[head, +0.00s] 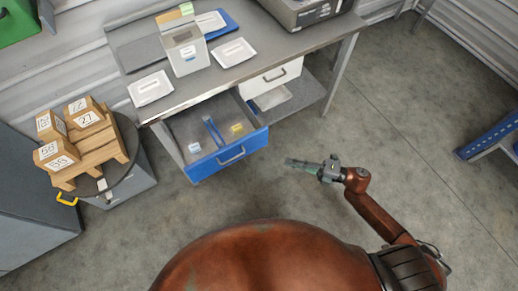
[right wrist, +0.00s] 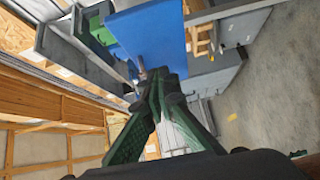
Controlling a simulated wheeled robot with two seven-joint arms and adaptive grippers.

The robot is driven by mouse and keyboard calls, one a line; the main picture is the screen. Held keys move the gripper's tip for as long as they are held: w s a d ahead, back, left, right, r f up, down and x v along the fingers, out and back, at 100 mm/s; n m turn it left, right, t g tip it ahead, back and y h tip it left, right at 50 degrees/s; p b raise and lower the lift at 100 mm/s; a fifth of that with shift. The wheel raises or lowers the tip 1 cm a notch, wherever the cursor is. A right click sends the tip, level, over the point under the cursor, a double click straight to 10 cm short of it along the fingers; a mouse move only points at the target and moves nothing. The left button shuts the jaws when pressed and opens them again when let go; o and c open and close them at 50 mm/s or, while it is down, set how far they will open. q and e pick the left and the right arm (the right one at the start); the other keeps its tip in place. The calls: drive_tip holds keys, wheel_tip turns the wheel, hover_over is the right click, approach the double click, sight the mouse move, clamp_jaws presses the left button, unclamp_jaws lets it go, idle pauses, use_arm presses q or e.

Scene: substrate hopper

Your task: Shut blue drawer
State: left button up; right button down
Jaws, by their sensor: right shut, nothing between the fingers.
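The blue drawer (head: 228,156) is pulled out from under the grey workbench. Its blue front with a pale handle faces me, and its grey inside holds a blue strip and small white and yellow items. My right gripper (head: 288,162) is shut and empty, to the right of the drawer front and apart from it in the head view. In the right wrist view the shut right gripper fingers (right wrist: 152,85) point toward the blue drawer front (right wrist: 152,40); I cannot tell the exact gap there. My left gripper is not in view.
The workbench (head: 240,75) carries white trays and a grey bin. A white drawer (head: 272,82) is right of the blue one. A round-topped bin (head: 125,178) with wooden blocks stands at left. A blue item (head: 488,137) is far right. Open floor lies between.

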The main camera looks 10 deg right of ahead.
drive_tip(key=b, duration=0.1)
approach(249, 147)
drive_tip(key=a, duration=0.4)
drive_tip(key=shift+w+a+f+n+g+b, duration=0.15)
drive_tip(key=shift+w+a+n+b, duration=0.1)
drive_tip(key=shift+w, duration=0.2)
drive_tip(key=shift+w+a+n+g+b, duration=0.15)
drive_tip(key=shift+w+b, duration=0.05)
drive_tip(key=shift+w, duration=0.25)
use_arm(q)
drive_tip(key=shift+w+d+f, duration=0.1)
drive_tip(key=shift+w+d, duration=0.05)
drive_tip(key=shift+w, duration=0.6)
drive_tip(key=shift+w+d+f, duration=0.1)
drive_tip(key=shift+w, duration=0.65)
use_arm(e)
drive_tip(key=shift+w+a, duration=0.15)
drive_tip(key=shift+w, duration=0.4)
drive_tip(key=shift+w, duration=0.1)
